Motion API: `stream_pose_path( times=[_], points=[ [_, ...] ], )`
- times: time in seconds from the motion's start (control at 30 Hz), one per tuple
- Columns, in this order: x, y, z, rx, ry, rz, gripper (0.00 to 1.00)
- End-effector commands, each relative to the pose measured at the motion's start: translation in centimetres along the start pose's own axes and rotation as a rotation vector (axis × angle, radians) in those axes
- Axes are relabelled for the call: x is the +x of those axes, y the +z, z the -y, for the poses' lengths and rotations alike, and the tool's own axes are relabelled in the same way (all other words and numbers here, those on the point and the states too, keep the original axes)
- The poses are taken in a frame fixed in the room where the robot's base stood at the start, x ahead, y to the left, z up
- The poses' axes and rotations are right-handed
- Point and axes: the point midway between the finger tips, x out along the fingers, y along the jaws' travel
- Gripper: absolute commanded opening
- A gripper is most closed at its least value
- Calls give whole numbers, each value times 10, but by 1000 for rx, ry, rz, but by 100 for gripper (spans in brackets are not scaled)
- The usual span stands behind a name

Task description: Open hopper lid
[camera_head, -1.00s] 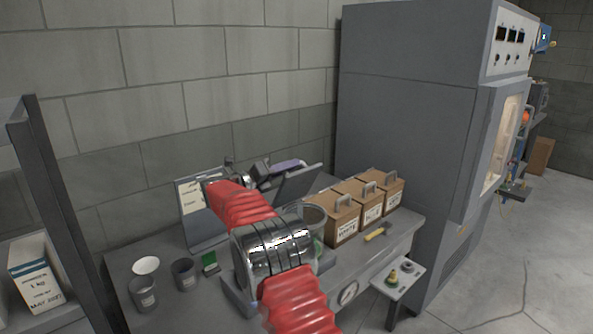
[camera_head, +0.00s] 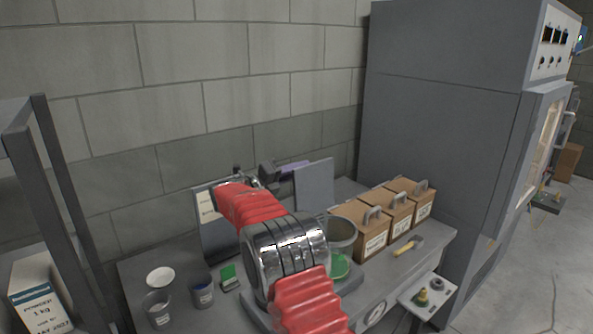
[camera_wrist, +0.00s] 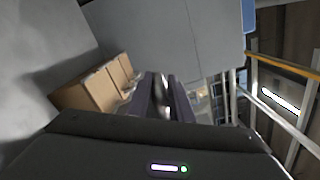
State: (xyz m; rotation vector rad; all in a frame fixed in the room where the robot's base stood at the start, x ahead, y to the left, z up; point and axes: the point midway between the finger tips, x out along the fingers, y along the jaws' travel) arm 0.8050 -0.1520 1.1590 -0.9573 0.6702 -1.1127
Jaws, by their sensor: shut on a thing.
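The hopper lid (camera_head: 314,187) is a flat grey plate. It stands raised, close to upright, behind the hopper. The hopper (camera_head: 343,232) is a round, see-through-looking vessel with green material low in it, partly hidden by my red-sleeved arm. My gripper (camera_head: 293,167) is at the lid's upper left edge, and its fingers partly pass behind the plate. In the wrist view my gripper (camera_wrist: 163,98) is shut on a narrow shiny piece, which I take to be part of the lid. The exact contact is hidden.
Brown boxes with handles (camera_head: 372,238) stand right of the hopper, near a yellow-handled tool (camera_head: 408,246). Cups (camera_head: 203,291) and a white dish (camera_head: 160,277) sit at left. A tall grey cabinet (camera_head: 440,120) stands at right, and a block wall (camera_head: 170,100) behind.

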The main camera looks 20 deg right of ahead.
Motion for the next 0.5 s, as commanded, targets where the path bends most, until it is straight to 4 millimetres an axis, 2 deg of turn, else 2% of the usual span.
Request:
stream_pose_path(
  times=[0.03, 0.33, 0.37, 0.5],
  points=[
    [6, -10, -11, -14, 9, -18, 0],
    [2, -8, -12, -14, 10, -13, 0],
    [2, -8, -12, -14, 10, -13, 20],
    [1, -8, -12, -13, 11, -12, 30]
  ],
)
